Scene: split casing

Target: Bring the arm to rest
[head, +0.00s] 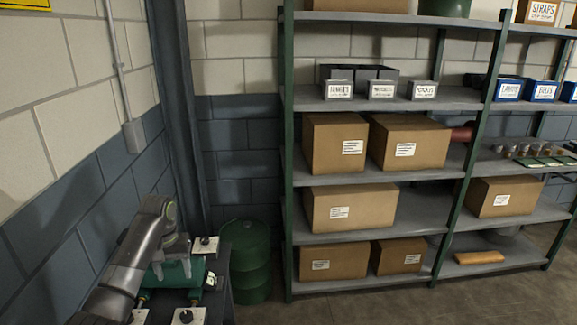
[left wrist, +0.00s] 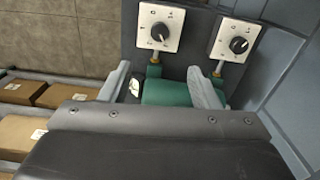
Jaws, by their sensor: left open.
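My left arm comes in from the lower left of the head view, and its left gripper (head: 170,257) is over a green casing (head: 181,274) on a bench. In the left wrist view the two grey fingers of the gripper (left wrist: 162,82) are spread wide apart. The green casing (left wrist: 168,93) shows between and beyond them; I cannot tell whether a finger touches it. The gripper body hides the near part of the casing. My right gripper is not in view.
White dial boxes (head: 206,246) (head: 187,316) with black knobs stand around the casing. A green drum (head: 249,262) is behind the bench. Shelving with cardboard boxes (head: 336,143) fills the right. A block wall is close on the left. Some floor is free in front of the shelves.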

